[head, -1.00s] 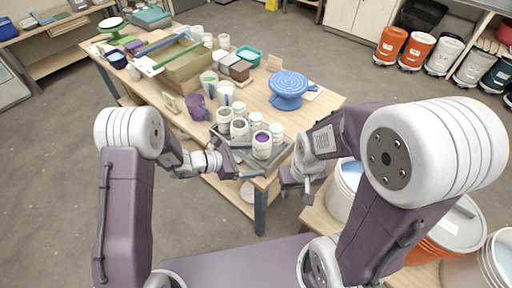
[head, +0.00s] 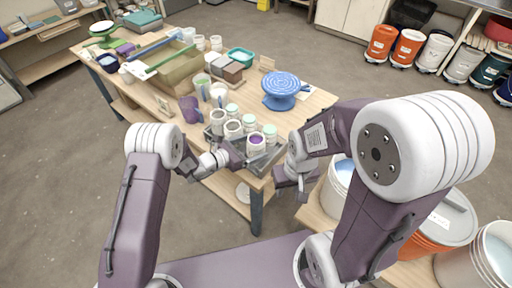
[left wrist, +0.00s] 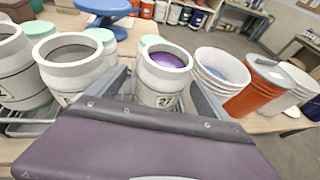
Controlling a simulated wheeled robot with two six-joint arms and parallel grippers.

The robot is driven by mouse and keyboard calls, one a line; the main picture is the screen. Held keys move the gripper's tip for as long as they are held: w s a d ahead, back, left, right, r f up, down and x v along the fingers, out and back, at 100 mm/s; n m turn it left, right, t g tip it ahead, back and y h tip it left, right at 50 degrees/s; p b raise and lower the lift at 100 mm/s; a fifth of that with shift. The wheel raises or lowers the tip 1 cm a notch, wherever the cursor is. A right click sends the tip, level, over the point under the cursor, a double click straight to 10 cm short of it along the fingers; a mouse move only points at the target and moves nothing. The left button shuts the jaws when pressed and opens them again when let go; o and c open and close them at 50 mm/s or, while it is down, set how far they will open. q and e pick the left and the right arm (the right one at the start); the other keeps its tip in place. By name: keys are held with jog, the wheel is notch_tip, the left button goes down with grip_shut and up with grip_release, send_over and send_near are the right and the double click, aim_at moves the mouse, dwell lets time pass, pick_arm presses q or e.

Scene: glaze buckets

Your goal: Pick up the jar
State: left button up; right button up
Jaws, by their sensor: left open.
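The jar with purple glaze (head: 256,145) stands upright at the near right of a grey tray (head: 262,170), among several other white jars. It also shows in the left wrist view (left wrist: 163,84), with a number label on its front. My left gripper (head: 250,160) is open at the near side of this jar. In the left wrist view its grey fingers reach to the left and right of the jar, and its purple body hides the jar's lower part. I cannot tell whether the fingers touch it. My right gripper (head: 297,184) hangs beside the table corner, too small to read its jaws.
Open white jars (head: 218,121) and jars with pale green tops (head: 269,131) crowd the tray. A purple jug (head: 190,110) and a blue banding wheel (head: 282,86) stand behind on the table. Buckets (head: 341,180) stand to the right, near my right arm.

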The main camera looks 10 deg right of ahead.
aim_at(261, 137)
pick_arm(q)
jog(key=p+x, duration=0.1)
jog(key=x, duration=0.3)
jog(key=shift+d, duration=0.25)
jog(key=shift+w+d+f, duration=0.15)
jog(key=shift+w+d, duration=0.1)
jog(key=shift+d, duration=0.15)
jog(key=shift+a, duration=0.1)
jog(key=c, duration=0.7)
grip_shut()
jog(key=shift+r, duration=2.05)
jog(key=s+d+r+b, duration=0.3)
jog(key=s+r, duration=0.4)
jog(key=s, duration=0.3)
jog(key=shift+s+d, duration=0.35)
jog(key=shift+d, duration=0.25)
jog(key=shift+s, duration=0.1)
